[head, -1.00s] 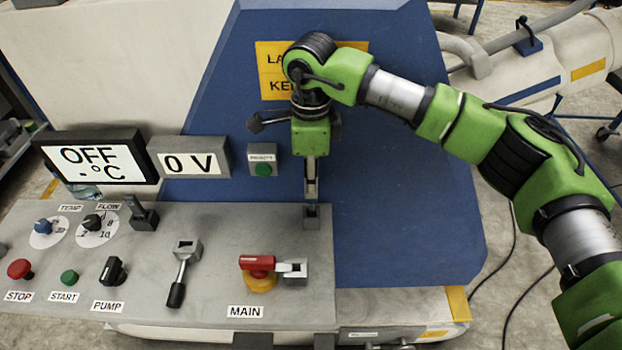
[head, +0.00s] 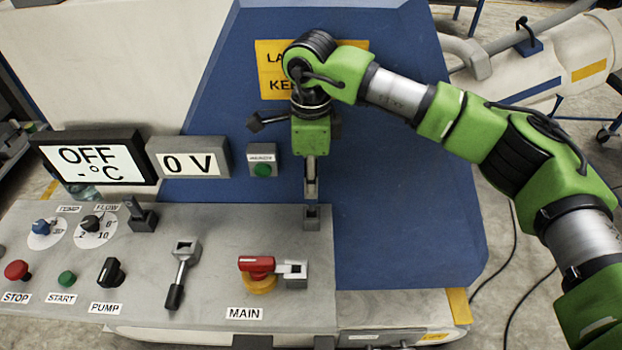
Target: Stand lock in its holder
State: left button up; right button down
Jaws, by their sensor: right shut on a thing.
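My right gripper (head: 311,160) comes down from above in the head view, over the right end of the control panel. It is shut on a small, narrow grey piece, which I take to be the lock (head: 311,187). The lock hangs upright below the fingers. Just below it stands a small grey block with a dark opening, which looks like the holder (head: 311,219). The lock's lower end is right above the holder's top or at it; I cannot tell whether they touch. My left gripper is not in view.
The panel (head: 215,290) carries a red MAIN switch (head: 256,264) with a grey block beside it, a black-handled lever (head: 180,275), knobs and buttons. Two displays (head: 94,160) stand behind. A blue sloped housing (head: 400,210) rises behind and right of the holder.

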jog(key=shift+b, duration=0.3)
dwell(0.5)
jog(key=shift+f+b, duration=2.1)
jog(key=shift+f, duration=0.35)
jog(key=c, duration=1.7)
grip_release()
notch_tip(320, 180, up, 12)
jog(key=shift+r, duration=0.1)
jog(key=shift+s+f, duration=0.1)
jog(key=shift+f, duration=0.1)
